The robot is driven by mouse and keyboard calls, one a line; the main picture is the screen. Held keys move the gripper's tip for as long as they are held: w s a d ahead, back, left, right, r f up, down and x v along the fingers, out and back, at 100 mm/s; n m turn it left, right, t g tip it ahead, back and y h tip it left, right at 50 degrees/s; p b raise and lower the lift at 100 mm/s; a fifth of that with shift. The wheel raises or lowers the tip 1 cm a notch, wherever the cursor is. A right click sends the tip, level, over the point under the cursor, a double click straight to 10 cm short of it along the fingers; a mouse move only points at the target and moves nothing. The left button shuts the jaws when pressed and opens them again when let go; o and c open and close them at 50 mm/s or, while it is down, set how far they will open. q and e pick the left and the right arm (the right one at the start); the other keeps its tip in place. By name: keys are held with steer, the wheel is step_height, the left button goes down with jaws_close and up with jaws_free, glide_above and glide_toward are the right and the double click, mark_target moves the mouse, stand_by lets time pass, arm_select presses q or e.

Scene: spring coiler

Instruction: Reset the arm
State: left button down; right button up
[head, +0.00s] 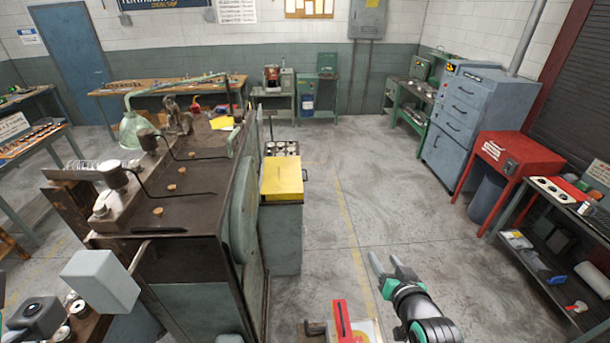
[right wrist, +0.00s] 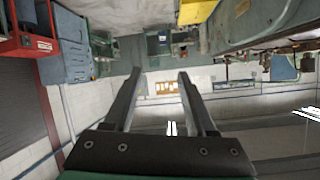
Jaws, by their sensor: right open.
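My right arm comes in at the bottom right of the head view. Its gripper (head: 384,258) is open, with two dark fingers apart and nothing between them. It hangs over the grey floor, to the right of the coiler machine (head: 190,215) and touching nothing. In the right wrist view the two fingers of the gripper (right wrist: 160,75) are spread and empty, with the far wall behind them. That view is tipped, with the machine and cabinets along its top. I do not see my left gripper in the head view.
A yellow-topped cabinet (head: 283,180) stands against the machine. A red object (head: 341,322) lies at the bottom, left of my right arm. A red table (head: 505,155), a blue-grey cabinet (head: 465,120) and a dark shelf (head: 545,270) line the right. The middle floor (head: 390,190) is clear.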

steer(key=s+a+r+n+t, duration=0.1)
steer(key=r+t, duration=0.2)
steer(key=r, duration=0.7)
steer(key=s+a+r+t+y, duration=0.1)
steer(key=s+a+r+t, duration=0.1)
steer(key=r, duration=0.8)
steer(key=s+a+r+n+t, duration=0.1)
steer(key=r+t, duration=0.2)
steer(key=r, duration=0.8)
steer(key=s+r+n+t+y, duration=0.1)
steer(key=s+r+t, duration=0.5)
steer(key=s+r, duration=1)
steer(key=shift+s+a+n, duration=0.15)
steer(key=shift+s+n, duration=0.25)
steer(key=shift+s, duration=0.3)
steer(key=shift+w, duration=0.1)
steer(key=shift+r, duration=0.1)
